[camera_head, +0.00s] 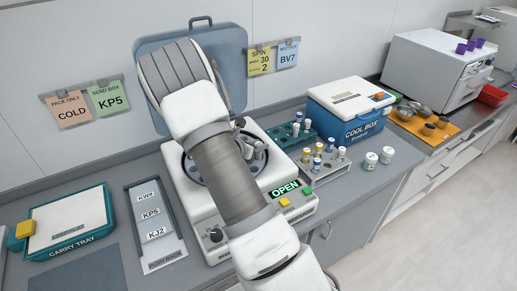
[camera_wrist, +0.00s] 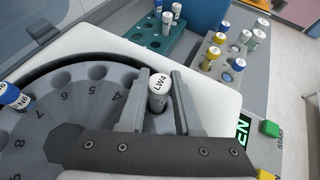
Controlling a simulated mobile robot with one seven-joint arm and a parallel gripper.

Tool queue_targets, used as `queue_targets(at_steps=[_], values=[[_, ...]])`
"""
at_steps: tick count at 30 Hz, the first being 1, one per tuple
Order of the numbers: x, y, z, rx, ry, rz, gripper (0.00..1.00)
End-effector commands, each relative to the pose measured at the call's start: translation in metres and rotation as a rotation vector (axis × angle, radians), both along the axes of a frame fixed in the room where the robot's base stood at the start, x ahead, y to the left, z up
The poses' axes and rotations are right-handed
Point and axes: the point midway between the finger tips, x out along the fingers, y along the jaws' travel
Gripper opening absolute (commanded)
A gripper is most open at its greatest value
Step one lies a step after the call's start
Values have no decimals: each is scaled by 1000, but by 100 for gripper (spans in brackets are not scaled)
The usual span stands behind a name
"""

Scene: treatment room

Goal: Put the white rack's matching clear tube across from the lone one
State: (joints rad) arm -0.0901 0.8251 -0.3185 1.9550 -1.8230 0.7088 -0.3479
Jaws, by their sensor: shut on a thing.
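My gripper (camera_wrist: 160,112) is shut on a clear tube with a white cap marked LW4 (camera_wrist: 158,84). It holds the tube upright over the right side of the centrifuge's grey rotor (camera_wrist: 72,108). I cannot tell whether the tube's lower end is in a hole. A lone blue-capped tube (camera_wrist: 12,97) sits in the rotor at the left edge of the wrist view. Numbered rotor holes between them look empty. The pale rack (camera_head: 326,168) holds several tubes with yellow, white and blue caps. In the head view my arm hides much of the open centrifuge (camera_head: 215,235).
A teal rack (camera_head: 282,133) with a few tubes stands behind the pale rack. The blue cool box (camera_head: 350,118) is behind them, with two white jars (camera_head: 371,160) in front. The raised blue lid (camera_head: 235,62) stands behind my arm. A carry tray (camera_head: 68,222) is at left.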

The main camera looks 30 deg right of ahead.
Motion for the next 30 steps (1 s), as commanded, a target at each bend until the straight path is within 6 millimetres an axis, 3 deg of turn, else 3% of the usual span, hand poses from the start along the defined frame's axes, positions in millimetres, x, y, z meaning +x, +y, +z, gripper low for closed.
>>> queue_targets(at_steps=[4,17,18,22,30], values=[[0,0,-15,0,0,-1,0],[0,0,-21,1,-1,0,0],[0,0,-19,1,-1,0,38],[0,0,-19,1,-1,0,61],[0,0,-19,0,-1,0,62]])
